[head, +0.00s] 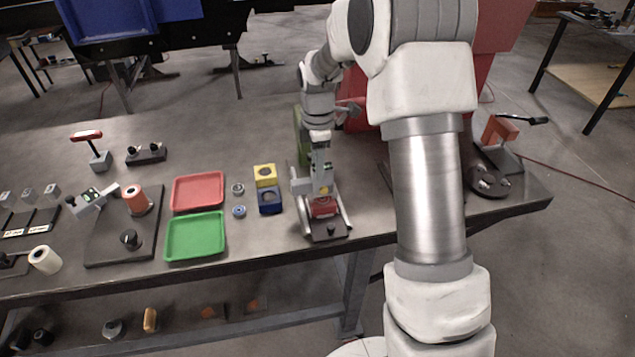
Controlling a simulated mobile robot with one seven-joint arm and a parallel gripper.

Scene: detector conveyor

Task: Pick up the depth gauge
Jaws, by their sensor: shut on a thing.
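My gripper (318,181) points down over a small fixture (328,230) near the table's front edge. It is shut on a small grey thing, apparently the depth gauge (326,170), which has a pale body and a small green patch. The fingers and the gauge overlap in this view, so the exact grip is unclear. The fixture below has a dark base, light side rails and a red block (322,208). I cannot tell whether the gauge touches the red block.
Left of the gripper are a yellow block (265,174), a blue block (270,202), a red tray (198,177) and a green tray (195,223). An orange clamp (499,131) stands at the right end.

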